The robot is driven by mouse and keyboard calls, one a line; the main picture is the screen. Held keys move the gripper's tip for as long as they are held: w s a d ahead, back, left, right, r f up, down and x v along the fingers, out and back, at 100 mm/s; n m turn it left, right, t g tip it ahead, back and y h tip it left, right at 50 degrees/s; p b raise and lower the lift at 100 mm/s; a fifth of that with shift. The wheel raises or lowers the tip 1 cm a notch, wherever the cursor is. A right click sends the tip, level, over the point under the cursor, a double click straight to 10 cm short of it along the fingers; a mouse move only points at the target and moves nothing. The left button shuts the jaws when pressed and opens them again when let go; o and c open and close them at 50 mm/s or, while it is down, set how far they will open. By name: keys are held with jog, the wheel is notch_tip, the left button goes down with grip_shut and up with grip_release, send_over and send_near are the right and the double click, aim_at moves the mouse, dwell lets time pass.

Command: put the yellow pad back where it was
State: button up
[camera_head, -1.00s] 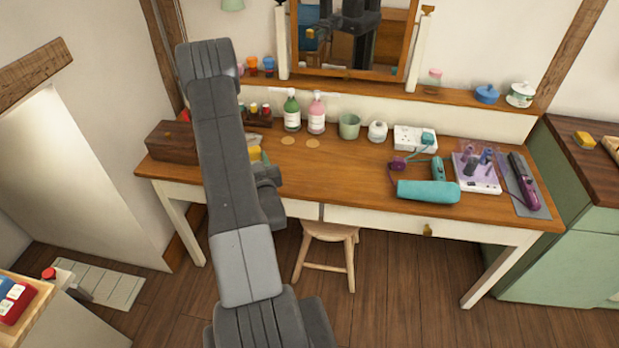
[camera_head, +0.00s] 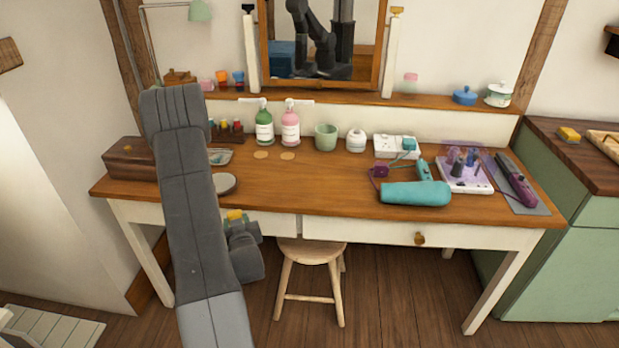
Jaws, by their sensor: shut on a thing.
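The yellow pad (camera_head: 235,214) is a small yellow piece at the end of my gripper (camera_head: 238,224), just right of my arm. My gripper is shut on it, in front of the desk's front edge as seen here. My arm hides part of the gripper, and the fingers are hard to make out. A second small yellow block (camera_head: 569,134) lies on the dark top of the green cabinet (camera_head: 560,240) at the right.
The desk's middle front is clear. A stool (camera_head: 311,252) stands below.

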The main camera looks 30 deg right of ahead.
jog(key=s+d+r+m+g+p, duration=0.2)
jog(key=s+d+r+g+p, duration=0.2)
jog(key=s+d+g+p, duration=0.2)
jog(key=d+g+p, duration=0.1)
jog(key=d+g, duration=0.1)
jog(key=g, duration=0.1)
jog(key=shift+s+r+m+g, duration=0.2)
jog(key=shift+m+g, duration=0.1)
jog(key=shift+m, duration=0.1)
jog(key=shift+a+p, duration=0.1)
jog(key=shift+p, duration=0.25)
